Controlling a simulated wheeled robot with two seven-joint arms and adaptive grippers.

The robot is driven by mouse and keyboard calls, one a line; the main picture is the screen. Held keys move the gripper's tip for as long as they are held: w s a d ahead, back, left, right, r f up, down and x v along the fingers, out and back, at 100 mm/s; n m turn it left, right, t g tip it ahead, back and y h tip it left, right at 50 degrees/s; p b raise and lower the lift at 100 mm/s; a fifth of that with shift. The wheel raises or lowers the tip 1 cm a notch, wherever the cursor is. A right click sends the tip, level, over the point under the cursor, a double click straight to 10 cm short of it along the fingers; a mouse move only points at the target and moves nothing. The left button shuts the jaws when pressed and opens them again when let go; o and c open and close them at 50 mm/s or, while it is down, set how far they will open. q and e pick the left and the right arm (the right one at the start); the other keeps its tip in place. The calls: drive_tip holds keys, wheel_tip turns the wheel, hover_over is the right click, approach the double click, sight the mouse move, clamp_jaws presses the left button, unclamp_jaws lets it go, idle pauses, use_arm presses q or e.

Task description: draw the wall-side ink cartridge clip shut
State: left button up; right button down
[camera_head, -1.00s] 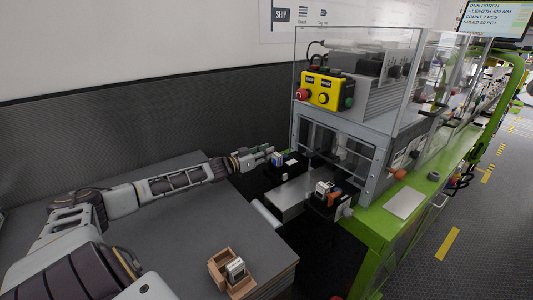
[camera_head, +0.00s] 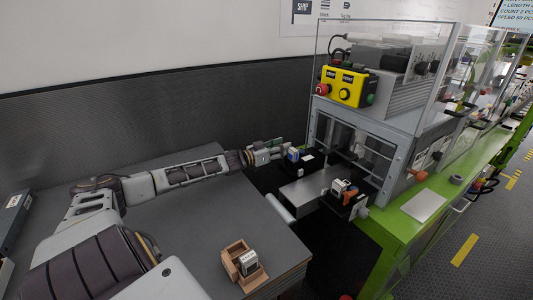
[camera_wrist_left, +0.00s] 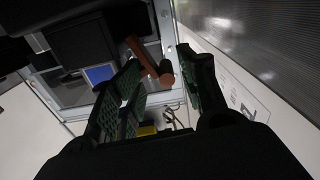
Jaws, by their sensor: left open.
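The wall-side ink cartridge (camera_head: 293,154) is a small blue and white block in a dark holder at the near end of the machine. My left gripper (camera_head: 278,147) is beside it on the wall side, open. In the left wrist view, its green-padded fingers (camera_wrist_left: 160,88) stand apart with a brown-orange clip lever (camera_wrist_left: 148,60) between them. I cannot tell whether a finger touches the lever. The cartridge's blue face (camera_wrist_left: 99,74) shows left of the fingers. The second cartridge (camera_head: 340,186) sits nearer, with an orange clip (camera_head: 351,195). My right gripper is out of view.
A metal plate (camera_head: 304,190) lies between the two cartridge holders. The clear-walled machine with a yellow button box (camera_head: 346,88) rises behind. A wooden holder (camera_head: 238,257) with a cartridge (camera_head: 249,262) stands on the grey table (camera_head: 190,225). The dark wall is close behind my left arm.

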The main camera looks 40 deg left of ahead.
use_arm(q)
drive_tip(key=shift+s+f, duration=0.1)
drive_tip(key=shift+s, duration=0.15)
drive_tip(key=shift+s+a, duration=0.1)
drive_tip(key=shift+s, duration=0.25)
drive_tip(key=v, duration=0.6)
drive_tip(key=shift+s+a, duration=0.2)
drive_tip(key=shift+s, duration=0.05)
idle(2.0)
